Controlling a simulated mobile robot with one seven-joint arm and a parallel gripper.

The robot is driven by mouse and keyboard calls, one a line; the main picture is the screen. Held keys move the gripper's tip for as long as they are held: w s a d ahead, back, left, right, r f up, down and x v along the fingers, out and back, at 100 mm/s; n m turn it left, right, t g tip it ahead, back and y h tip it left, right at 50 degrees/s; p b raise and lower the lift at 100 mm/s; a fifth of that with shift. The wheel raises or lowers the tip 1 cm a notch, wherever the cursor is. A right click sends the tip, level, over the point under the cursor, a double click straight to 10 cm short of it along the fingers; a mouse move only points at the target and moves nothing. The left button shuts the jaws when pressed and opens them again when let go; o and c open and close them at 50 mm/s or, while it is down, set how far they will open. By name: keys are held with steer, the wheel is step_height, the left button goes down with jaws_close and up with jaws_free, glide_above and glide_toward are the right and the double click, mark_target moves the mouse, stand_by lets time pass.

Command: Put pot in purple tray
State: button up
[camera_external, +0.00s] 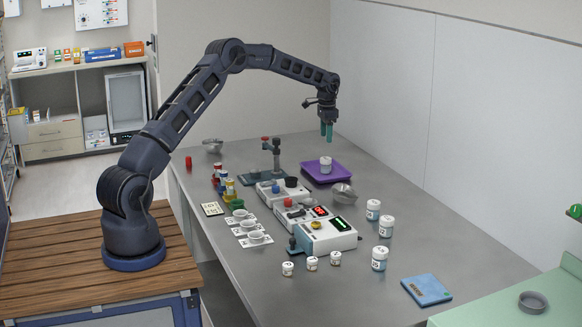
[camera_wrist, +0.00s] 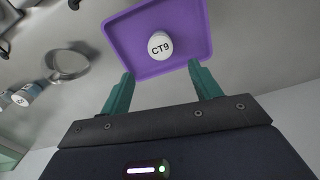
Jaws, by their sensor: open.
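The purple tray (camera_external: 343,175) lies flat on the grey table toward the back right. A white pot (camera_external: 326,165) with a white lid stands in the tray. In the wrist view the pot (camera_wrist: 160,45), its lid marked CT9, is inside the purple tray (camera_wrist: 125,38). My gripper (camera_external: 328,131) has teal fingers pointing down above the tray. In the wrist view my gripper (camera_wrist: 157,82) is open, with nothing between its fingers, and the pot lies beyond the fingertips. The gripper is apart from the pot.
A metal bowl (camera_external: 342,194) sits just in front of the tray. Instruments with displays (camera_external: 325,236) stand mid-table. Several white-lidded jars (camera_external: 386,227) stand to the right, small jars (camera_external: 312,263) at the front. A blue packet (camera_external: 427,289) lies front right. The table's back corner is clear.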

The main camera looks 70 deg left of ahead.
steer(key=s+d+r+t+y, duration=0.1)
steer(key=s+d+r, duration=1)
steer(key=d+r, duration=0.3)
steer(key=s+d+r+t, duration=0.1)
steer(key=s+d+r, duration=1)
steer(key=d+r, duration=0.2)
steer(key=s+d+r, duration=0.1)
steer(key=s+d, duration=0.2)
steer(key=s, duration=0.3)
steer(key=s+d+r+n+t, duration=0.1)
steer(key=s+d, duration=0.2)
steer(key=s, duration=0.3)
steer(key=s+d+r, duration=0.1)
steer(key=s+d, duration=0.2)
steer(key=s, duration=0.3)
steer(key=s+d+f, duration=0.2)
steer(key=s+f, duration=0.1)
steer(key=s, duration=0.6)
steer(key=s+d+f+t+h, duration=0.1)
steer(key=s+f, duration=0.3)
steer(key=s, duration=0.5)
steer(key=shift+s+d+f+n+t, duration=0.2)
steer(key=shift+d+n+t, duration=0.1)
steer(key=shift+d+n, duration=0.15)
